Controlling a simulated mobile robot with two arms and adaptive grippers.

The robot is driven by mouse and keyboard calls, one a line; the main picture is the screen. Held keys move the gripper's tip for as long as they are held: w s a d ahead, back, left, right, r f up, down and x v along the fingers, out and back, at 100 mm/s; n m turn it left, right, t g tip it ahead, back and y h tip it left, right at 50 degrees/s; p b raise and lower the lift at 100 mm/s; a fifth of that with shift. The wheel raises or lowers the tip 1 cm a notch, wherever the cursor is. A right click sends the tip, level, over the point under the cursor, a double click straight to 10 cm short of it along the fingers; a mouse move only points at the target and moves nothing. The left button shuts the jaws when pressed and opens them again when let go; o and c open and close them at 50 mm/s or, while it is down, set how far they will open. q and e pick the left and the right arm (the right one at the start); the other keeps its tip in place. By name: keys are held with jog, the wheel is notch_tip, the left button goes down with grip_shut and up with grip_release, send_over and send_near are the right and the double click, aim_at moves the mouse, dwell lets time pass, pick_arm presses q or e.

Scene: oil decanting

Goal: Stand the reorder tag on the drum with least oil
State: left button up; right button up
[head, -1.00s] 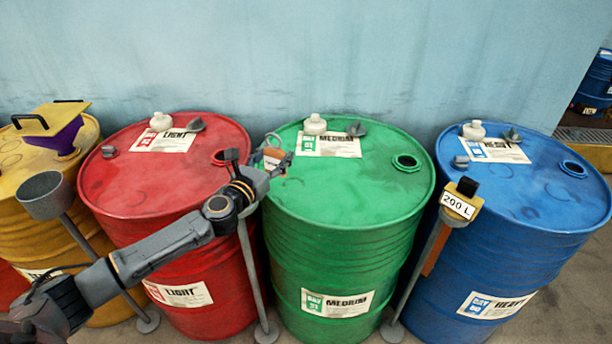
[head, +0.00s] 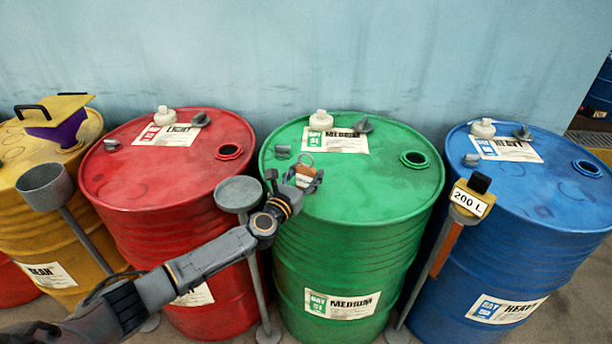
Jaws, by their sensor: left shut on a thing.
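The red LIGHT drum (head: 165,180) stands to the left and the blue HEAVY drum (head: 540,195) to the right. A yellow drum (head: 85,130) is at far left. The oil levels inside do not show. My right gripper is not in view.
Grey cups on posts stand in front, one at the left (head: 45,185) and one between red and green (head: 238,193). A yellow "200 L" sign (head: 470,197) tops a post before the blue drum. White caps and grey fittings stand on the drum tops.

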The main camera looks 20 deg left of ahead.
pick_arm(q)
jog(key=shift+f, duration=0.2)
jog(key=o, duration=1.1)
jog(key=shift+c, duration=0.2)
jog(key=shift+r, duration=0.1)
